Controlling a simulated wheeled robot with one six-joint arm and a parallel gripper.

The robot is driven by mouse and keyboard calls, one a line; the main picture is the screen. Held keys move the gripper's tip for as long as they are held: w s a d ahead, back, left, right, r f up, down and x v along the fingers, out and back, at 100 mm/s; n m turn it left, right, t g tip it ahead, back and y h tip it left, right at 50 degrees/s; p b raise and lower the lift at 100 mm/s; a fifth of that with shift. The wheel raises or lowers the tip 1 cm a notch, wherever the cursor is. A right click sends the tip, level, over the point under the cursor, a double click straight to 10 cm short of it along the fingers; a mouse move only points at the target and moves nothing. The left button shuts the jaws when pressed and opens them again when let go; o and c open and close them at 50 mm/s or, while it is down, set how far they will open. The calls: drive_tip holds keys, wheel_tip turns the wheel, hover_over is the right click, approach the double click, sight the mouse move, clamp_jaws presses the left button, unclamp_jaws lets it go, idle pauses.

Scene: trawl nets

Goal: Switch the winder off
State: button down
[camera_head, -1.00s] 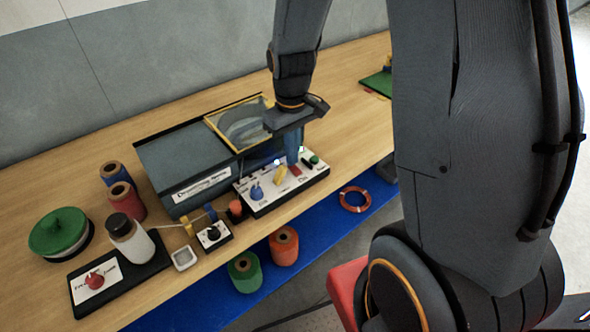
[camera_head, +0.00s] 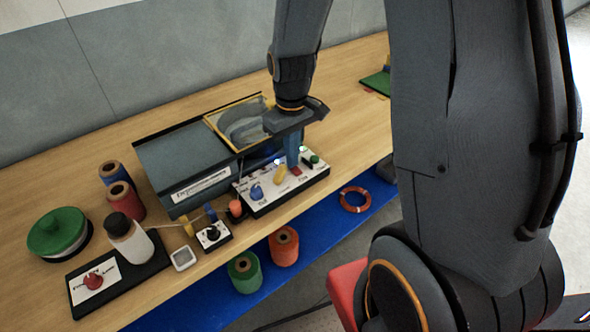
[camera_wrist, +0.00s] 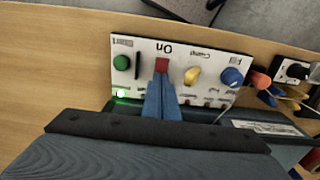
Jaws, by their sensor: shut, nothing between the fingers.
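The winder (camera_head: 180,160) is a dark box on the bench with a yellow-framed clear window. Its white control panel (camera_head: 262,208) is along the front. In the wrist view the panel (camera_wrist: 140,45) appears upside down, with a red switch (camera_wrist: 162,65) by the word "On", a green button (camera_wrist: 121,62), a yellow knob (camera_wrist: 192,76) and a blue knob (camera_wrist: 232,76). A green light (camera_wrist: 120,94) glows at the panel's edge. My gripper (camera_wrist: 161,78) is shut and empty, its blue fingertips at the red switch; I cannot tell if they touch it.
A small black-knob box (camera_head: 212,236), a white dish (camera_head: 183,258) and a bottle (camera_head: 128,238) stand left of the panel. A green spool (camera_head: 244,272) and an orange spool (camera_head: 284,246) stand on the blue lower strip. Bench right of the winder is mostly clear.

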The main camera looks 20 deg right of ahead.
drive_tip(key=shift+f, duration=0.25)
wheel_tip(320, 180, up, 7)
drive_tip(key=p, duration=0.6)
idle(0.4)
drive_tip(key=shift+s, duration=0.1)
idle(0.3)
drive_tip(key=s+m+t+b, duration=0.1)
drive_tip(key=s+m+b, duration=0.2)
drive_tip(key=s+b, duration=0.5)
drive_tip(key=shift+s+f+m, duration=0.3)
drive_tip(key=shift+s+f, duration=0.15)
drive_tip(key=shift+s, duration=0.2)
